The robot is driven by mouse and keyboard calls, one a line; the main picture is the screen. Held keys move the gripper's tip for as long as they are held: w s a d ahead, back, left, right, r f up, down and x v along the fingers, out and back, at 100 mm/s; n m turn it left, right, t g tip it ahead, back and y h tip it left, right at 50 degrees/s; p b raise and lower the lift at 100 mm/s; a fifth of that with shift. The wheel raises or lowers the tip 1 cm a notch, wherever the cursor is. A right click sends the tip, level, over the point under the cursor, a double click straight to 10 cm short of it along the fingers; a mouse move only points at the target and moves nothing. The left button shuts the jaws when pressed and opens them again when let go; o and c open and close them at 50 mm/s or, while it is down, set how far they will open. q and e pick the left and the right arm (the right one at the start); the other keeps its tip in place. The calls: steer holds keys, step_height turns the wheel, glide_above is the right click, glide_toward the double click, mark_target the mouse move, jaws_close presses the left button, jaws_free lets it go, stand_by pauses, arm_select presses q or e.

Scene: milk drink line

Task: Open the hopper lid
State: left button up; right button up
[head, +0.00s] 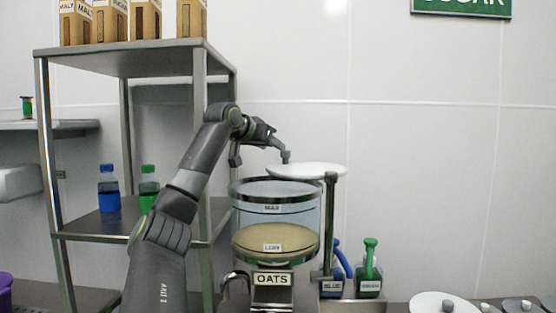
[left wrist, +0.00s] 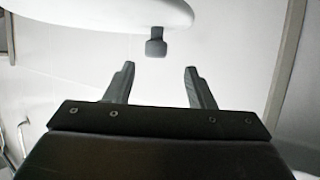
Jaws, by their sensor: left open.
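The hopper (head: 275,212) is a clear cylinder with a dark rim and an OATS label, part filled with pale oats. Its white round lid (head: 315,171) lies flat just above the rim, offset to the right, by an upright post (head: 330,225). A small grey knob (head: 286,157) stands at the lid's near-left side. My left gripper (head: 276,141) is just above and left of the knob. In the left wrist view the open fingers (left wrist: 160,85) are empty, and the knob (left wrist: 156,46) is beyond their tips, below the white lid (left wrist: 130,12). The right gripper is not in view.
A metal shelf (head: 130,62) with cartons on top and blue (head: 108,195) and green (head: 148,190) bottles stands left of the hopper. Blue (head: 333,280) and green (head: 370,272) spray-type bottles stand right of it. White lids (head: 432,302) sit at the lower right.

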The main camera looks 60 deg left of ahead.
arm_select(q)
steer(key=b+v, duration=0.1)
steer(key=v, duration=0.4)
steer(key=shift+w, duration=0.1)
stand_by(0.5)
